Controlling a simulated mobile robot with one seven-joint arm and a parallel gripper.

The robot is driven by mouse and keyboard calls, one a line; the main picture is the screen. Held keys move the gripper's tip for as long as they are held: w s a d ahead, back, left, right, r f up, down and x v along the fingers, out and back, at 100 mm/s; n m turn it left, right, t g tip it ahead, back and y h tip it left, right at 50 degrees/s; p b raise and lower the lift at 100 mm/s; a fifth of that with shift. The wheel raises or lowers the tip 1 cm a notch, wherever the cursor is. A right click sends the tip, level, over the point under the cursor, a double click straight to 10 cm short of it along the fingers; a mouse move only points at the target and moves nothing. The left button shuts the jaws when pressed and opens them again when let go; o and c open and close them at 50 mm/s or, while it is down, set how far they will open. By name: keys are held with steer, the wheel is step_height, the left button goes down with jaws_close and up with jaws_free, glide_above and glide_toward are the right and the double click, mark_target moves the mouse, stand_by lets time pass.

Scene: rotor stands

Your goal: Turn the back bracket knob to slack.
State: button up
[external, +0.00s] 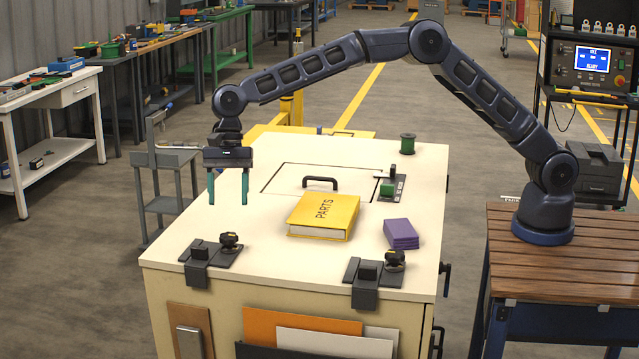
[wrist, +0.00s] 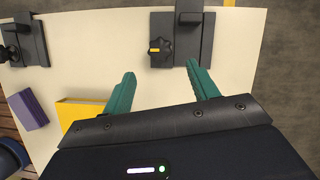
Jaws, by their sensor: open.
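Two dark clamp brackets sit along the near edge of the cream bench top. The left bracket (external: 199,268) carries a black lobed knob (external: 229,241); the right bracket (external: 364,290) carries another knob (external: 395,258). In the wrist view the left bracket's knob (wrist: 160,49) shows a yellow pointer lying roughly across the picture, and the other bracket (wrist: 31,40) is at the far left. I cannot tell for certain which is the back one. My gripper (external: 228,202) is open and empty, fingers down, above the bench's left side. The knob lies just beyond its fingertips (wrist: 161,72) in the wrist view, apart from them.
A yellow PARTS book (external: 324,216) and purple blocks (external: 401,234) lie on the bench top (external: 290,260). Behind the book is a hatch with a black handle (external: 320,182). Space around my fingers is clear.

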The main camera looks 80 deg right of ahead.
mark_target(229, 235)
steer(key=x, duration=0.8)
steer(key=c, duration=1)
